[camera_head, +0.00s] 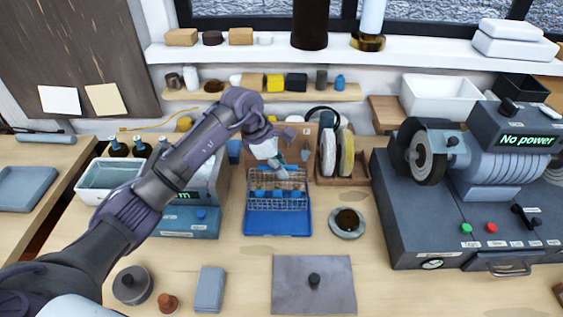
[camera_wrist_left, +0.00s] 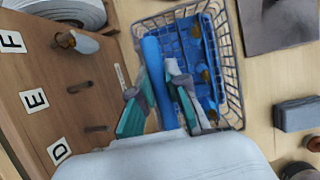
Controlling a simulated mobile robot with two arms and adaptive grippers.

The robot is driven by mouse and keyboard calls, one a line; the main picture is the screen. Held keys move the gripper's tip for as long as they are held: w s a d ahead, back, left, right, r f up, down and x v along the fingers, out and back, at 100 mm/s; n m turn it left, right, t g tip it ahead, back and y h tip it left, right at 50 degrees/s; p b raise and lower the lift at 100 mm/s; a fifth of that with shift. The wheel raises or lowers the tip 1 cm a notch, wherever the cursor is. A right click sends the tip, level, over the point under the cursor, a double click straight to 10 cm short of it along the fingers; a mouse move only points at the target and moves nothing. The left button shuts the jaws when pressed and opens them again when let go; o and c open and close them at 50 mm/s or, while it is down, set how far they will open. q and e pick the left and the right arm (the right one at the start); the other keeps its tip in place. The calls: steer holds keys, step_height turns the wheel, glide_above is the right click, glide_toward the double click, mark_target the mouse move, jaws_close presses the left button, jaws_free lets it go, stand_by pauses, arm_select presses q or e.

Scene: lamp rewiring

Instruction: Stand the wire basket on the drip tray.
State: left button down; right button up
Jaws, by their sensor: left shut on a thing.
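The wire basket (camera_head: 277,203) is over the back part of the blue drip tray (camera_head: 278,223), whose bare front part shows. I cannot tell whether the basket touches the tray. Several small blue pieces with brown ends lie in the basket. My left gripper (camera_head: 279,168) is at the basket's top. In the left wrist view, the left gripper (camera_wrist_left: 160,108) has its teal pads closed around a blue bar (camera_wrist_left: 152,68), which looks like the handle of the basket (camera_wrist_left: 235,75). Fingers and bar hide part of the basket. My right gripper is not in view.
A brown panel (camera_wrist_left: 60,85) with lettered labels and pegs stands behind the basket. Cable spools (camera_head: 336,152) and a round dish (camera_head: 347,222) are to its right, a blue-grey box (camera_head: 185,222) to its left. A grey mat (camera_head: 313,285) lies in front of the tray.

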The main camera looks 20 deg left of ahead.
mark_target(283, 186)
arm_select(q)
step_height(283, 186, down, 4)
steer(key=shift+r+b, duration=0.15)
steer(key=shift+b, duration=0.7)
step_height(283, 186, down, 2)
steer(key=shift+f+b, duration=0.2)
steer(key=shift+b, duration=0.45)
steer(key=shift+f+b, duration=0.95)
steer(key=shift+f, duration=0.2)
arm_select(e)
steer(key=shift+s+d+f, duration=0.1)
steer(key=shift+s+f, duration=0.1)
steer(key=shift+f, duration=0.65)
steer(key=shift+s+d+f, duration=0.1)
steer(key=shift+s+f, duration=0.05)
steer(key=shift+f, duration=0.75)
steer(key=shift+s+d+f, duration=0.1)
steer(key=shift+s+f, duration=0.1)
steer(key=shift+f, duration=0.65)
arm_select(q)
steer(key=shift+f, duration=0.15)
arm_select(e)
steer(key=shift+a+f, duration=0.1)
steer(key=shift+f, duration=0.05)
arm_select(q)
steer(key=c, duration=1.1)
jaws_free()
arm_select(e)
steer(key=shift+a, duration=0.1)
